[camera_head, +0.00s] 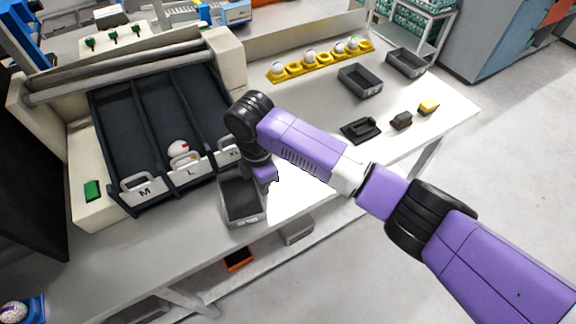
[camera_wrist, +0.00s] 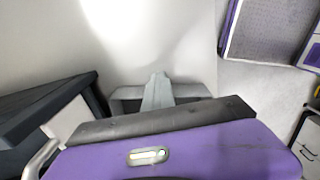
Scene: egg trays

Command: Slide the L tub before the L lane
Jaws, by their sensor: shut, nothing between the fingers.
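The sorter has M, L and XL lanes; the L lane (camera_head: 170,122) is in the middle, with a white egg (camera_head: 178,148) marked red at its lower end behind the L plate (camera_head: 190,172). A dark grey tub (camera_head: 242,218) stands on the table before the XL lane, right of the L lane's mouth; its label is too small to read. My gripper (camera_wrist: 158,80) is shut and empty, pointing down. In the head view my wrist hides the fingers, at the tub's right side.
Two more grey tubs (camera_head: 360,80) (camera_head: 405,62) stand at the back right, near a yellow egg tray (camera_head: 320,60). The table before the L and M lanes is clear.

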